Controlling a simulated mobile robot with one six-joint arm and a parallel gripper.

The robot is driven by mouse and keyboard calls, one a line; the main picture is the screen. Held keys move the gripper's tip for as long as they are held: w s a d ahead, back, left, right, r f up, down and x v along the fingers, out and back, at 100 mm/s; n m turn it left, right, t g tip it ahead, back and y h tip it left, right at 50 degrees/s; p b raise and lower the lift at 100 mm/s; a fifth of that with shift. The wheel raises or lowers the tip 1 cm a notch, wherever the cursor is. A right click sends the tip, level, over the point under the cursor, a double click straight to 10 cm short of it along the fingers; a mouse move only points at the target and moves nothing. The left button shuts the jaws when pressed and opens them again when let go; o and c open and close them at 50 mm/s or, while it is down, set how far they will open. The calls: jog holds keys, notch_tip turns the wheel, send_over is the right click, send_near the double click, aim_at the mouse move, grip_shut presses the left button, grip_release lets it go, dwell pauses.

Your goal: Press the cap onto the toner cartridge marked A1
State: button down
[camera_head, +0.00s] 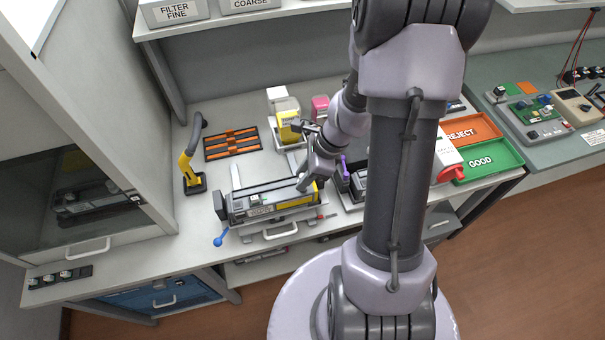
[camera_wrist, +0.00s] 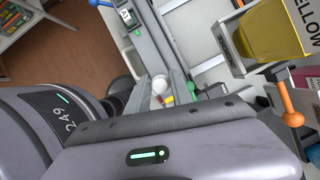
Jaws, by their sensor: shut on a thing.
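A long dark toner cartridge (camera_head: 255,203) lies in a metal cradle on the bench, with a yellow part at its right end. My gripper (camera_head: 303,183) is at the cartridge's right end. It is shut on a small white and red piece, which looks like the cap (camera_wrist: 160,88), seen between the fingers in the wrist view. The fingers hide most of it, and I cannot tell whether it is seated.
A blue-knobbed lever (camera_head: 217,241) sticks out at the cradle's front left. A yellow-handled tool (camera_head: 188,168) stands at left, beside an orange and black rack (camera_head: 232,143). A yellow toner container (camera_head: 288,128) stands behind. Red REJECT (camera_head: 466,131) and green GOOD (camera_head: 490,160) trays lie right.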

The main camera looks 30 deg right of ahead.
jog(key=shift+f, duration=0.65)
jog(key=shift+f+b, duration=0.15)
jog(key=shift+b, duration=0.25)
jog(key=shift+f, duration=0.25)
jog(key=shift+b, duration=0.3)
jog(key=shift+f+b, duration=0.3)
jog(key=shift+f, duration=0.05)
jog(key=shift+f, duration=0.15)
